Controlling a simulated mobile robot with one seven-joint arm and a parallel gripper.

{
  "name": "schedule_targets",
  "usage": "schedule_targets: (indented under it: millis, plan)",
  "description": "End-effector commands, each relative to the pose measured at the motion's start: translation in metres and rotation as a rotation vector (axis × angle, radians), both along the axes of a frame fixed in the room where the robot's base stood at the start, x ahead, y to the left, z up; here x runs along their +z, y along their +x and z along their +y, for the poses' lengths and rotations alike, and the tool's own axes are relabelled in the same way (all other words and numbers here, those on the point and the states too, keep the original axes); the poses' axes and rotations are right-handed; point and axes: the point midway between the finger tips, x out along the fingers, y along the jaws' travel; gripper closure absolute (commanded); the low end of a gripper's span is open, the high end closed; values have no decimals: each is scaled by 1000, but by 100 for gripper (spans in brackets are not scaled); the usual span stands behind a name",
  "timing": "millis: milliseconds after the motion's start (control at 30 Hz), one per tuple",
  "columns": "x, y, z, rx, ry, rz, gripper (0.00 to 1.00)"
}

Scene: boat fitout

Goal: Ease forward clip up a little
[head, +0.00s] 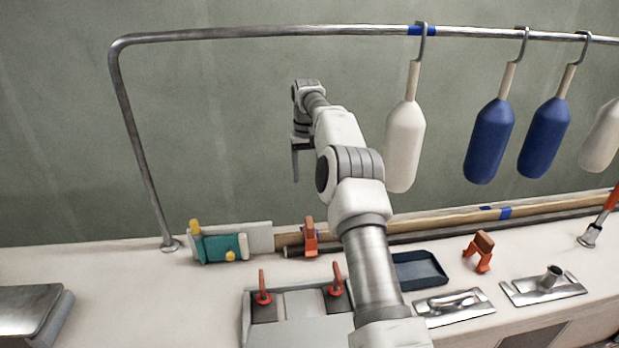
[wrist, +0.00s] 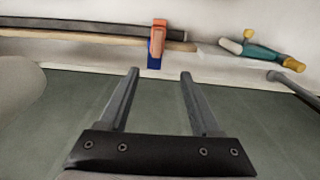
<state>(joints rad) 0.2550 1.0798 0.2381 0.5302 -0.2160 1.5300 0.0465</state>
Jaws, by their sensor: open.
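An orange clip (head: 310,237) sits upright on the wooden pole (head: 288,240) near its left end, with blue showing behind it. In the wrist view this clip (wrist: 157,40) is across the pole, with a blue band (wrist: 154,61) by it. My gripper (head: 296,178) points down, above and slightly left of the clip in the head view. In the wrist view my gripper (wrist: 159,72) is open and empty, and the clip lies beyond the gap between its fingertips, apart from them. A second orange clip (head: 480,250) stands on the counter to the right, off the pole.
A metal rail (head: 250,33) arches above, with white and blue fenders (head: 404,145) hanging right of my arm. A dark tray (head: 418,270) and red-levered panel (head: 295,305) are in front. A dark rod runs beside the pole.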

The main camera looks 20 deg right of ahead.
Motion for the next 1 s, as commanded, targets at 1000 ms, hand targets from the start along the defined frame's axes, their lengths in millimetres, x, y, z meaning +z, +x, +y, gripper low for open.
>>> schedule_targets:
  millis: [1000]
  plan:
    - [-163, 2, -8, -19, 10, 15, 35]
